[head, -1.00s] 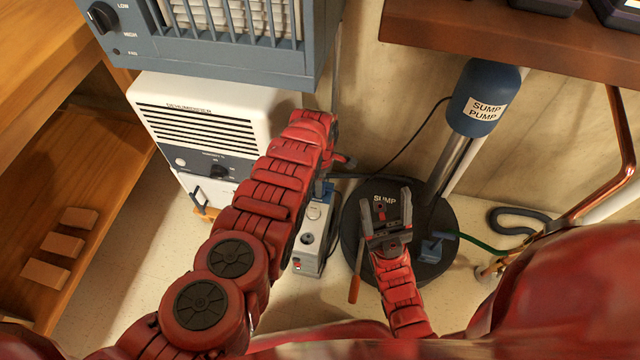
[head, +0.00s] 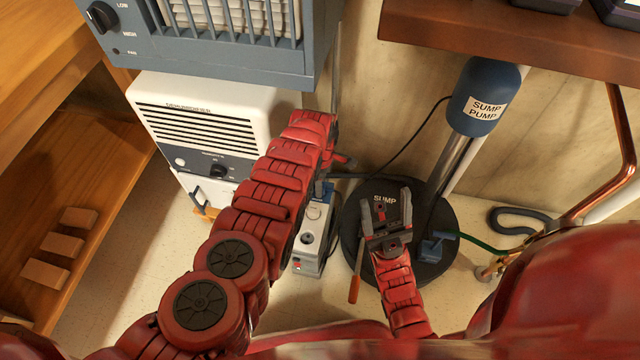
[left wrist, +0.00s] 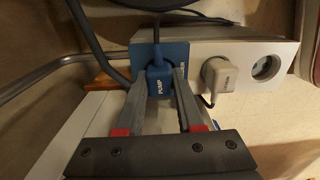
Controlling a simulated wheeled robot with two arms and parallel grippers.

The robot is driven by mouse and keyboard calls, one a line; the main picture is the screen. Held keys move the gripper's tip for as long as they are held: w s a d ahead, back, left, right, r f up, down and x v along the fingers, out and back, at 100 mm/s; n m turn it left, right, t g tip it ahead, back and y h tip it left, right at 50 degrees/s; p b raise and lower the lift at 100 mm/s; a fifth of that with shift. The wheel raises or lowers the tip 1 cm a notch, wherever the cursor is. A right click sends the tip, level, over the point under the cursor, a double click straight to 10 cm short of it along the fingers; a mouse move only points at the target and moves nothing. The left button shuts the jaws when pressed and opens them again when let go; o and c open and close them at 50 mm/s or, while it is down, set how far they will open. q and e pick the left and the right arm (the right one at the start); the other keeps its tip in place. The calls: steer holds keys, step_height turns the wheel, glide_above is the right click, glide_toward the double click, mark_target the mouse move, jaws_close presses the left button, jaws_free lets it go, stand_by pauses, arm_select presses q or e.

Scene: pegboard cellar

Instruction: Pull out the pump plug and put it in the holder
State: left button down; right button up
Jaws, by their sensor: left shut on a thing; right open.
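The blue plug marked PUMP (left wrist: 159,80) is between the fingers of my left gripper (left wrist: 158,100) in the left wrist view. The gripper is shut on it. The plug is against the blue end of a socket box (left wrist: 235,52); I cannot tell whether it is fully seated. In the head view the grey box (head: 310,250) stands on the floor, and my left arm hides the gripper and most of the box's blue end. My right gripper (head: 386,212) is open and empty above the black sump lid (head: 432,195). I cannot make out the holder.
A pale plug (left wrist: 219,76) and an empty socket (left wrist: 264,67) are on the box. A dehumidifier (head: 205,125) stands left of my left arm, under a heater (head: 235,50). The sump pump (head: 485,95) rises at the right. An orange-handled tool (head: 354,285) is by the lid.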

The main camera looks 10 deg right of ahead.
arm_select(q)
steer(key=shift+f, duration=0.1)
jaws_free()
stand_by(0.6)
